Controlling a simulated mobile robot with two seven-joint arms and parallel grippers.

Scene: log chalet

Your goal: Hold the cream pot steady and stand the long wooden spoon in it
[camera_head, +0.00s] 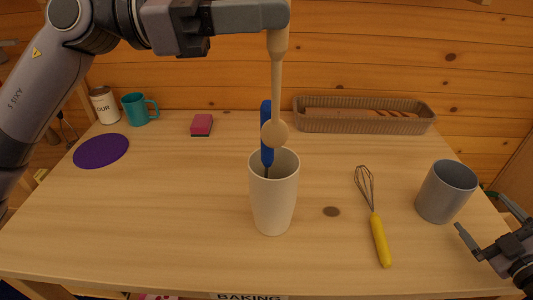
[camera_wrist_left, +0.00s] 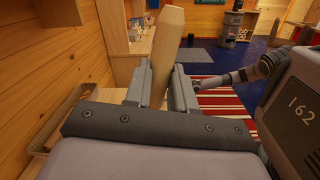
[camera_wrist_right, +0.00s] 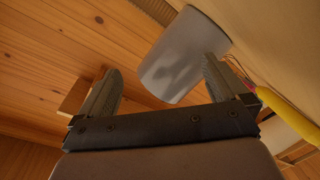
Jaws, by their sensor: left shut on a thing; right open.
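The cream pot (camera_head: 272,205) stands upright mid-table, with a blue-handled utensil (camera_head: 266,125) in it. My left gripper (camera_head: 278,18) is shut on the long wooden spoon (camera_head: 276,90), which hangs nearly upright, bowl down. The spoon's bowl shows just above the pot's rim, in front of the blue handle. In the left wrist view the spoon's handle (camera_wrist_left: 165,45) sits between the fingers. My right gripper (camera_head: 490,235) is open and empty at the table's right edge, away from the cream pot; the right wrist view shows its fingers (camera_wrist_right: 160,70) apart.
A grey cup (camera_head: 445,192) stands close to my right gripper and shows in the right wrist view (camera_wrist_right: 185,55). A yellow-handled whisk (camera_head: 379,235) lies between cup and pot. Behind are a long basket (camera_head: 365,126), sponge (camera_head: 202,124), teal mug (camera_head: 139,108) and purple mat (camera_head: 101,150).

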